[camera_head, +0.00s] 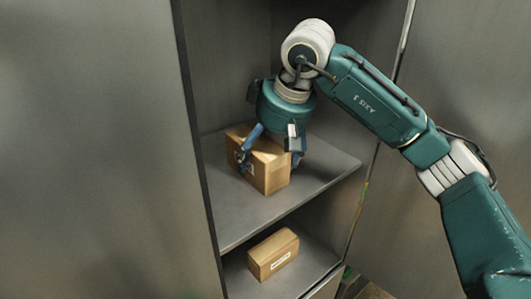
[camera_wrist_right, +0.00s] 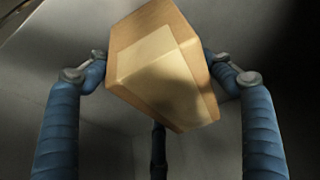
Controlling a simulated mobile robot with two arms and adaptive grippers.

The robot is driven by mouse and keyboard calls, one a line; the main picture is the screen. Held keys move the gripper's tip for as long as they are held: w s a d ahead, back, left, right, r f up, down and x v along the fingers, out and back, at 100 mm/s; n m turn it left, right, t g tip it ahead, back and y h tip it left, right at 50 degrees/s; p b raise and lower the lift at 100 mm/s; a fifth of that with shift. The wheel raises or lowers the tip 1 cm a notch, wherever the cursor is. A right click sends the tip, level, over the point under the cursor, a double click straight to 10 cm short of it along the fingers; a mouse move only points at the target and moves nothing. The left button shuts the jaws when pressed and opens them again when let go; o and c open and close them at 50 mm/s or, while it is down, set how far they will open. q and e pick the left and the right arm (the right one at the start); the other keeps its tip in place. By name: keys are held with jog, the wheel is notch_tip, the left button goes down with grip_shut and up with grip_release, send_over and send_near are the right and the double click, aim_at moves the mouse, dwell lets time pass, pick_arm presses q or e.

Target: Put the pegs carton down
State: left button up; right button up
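The carton (camera_head: 273,180) at my right gripper is a brown cardboard box with a pale label too small to read. It is at the upper shelf (camera_head: 235,222) of the cabinet. Whether its base touches the shelf is not clear. My right gripper (camera_head: 268,161) comes down from above with its blue fingers on opposite sides of the carton, shut on it. In the right wrist view the carton (camera_wrist_right: 165,68) sits between the two side fingertips, with a third finger below it. My left gripper is not in view.
A second, smaller brown carton (camera_head: 273,254) with a white label lies on the lower shelf (camera_head: 312,262). Grey cabinet panels stand left (camera_head: 95,150) and right (camera_head: 465,100) of the opening. The upper shelf is bare in front of and right of the held carton.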

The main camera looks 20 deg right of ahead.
aim_at(269, 143)
jog(key=shift+o, duration=0.7)
jog(key=shift+r, duration=0.1)
jog(key=shift+r+p, duration=0.25)
jog(key=shift+p, duration=0.05)
jog(key=b+v, duration=0.2)
jog(key=v, duration=0.4)
jog(key=shift+r+b, duration=0.1)
jog(key=shift+b, duration=0.25)
jog(key=shift+s+d+r, duration=0.1)
jog(key=shift+s+r, duration=0.15)
jog(key=shift+r, duration=0.25)
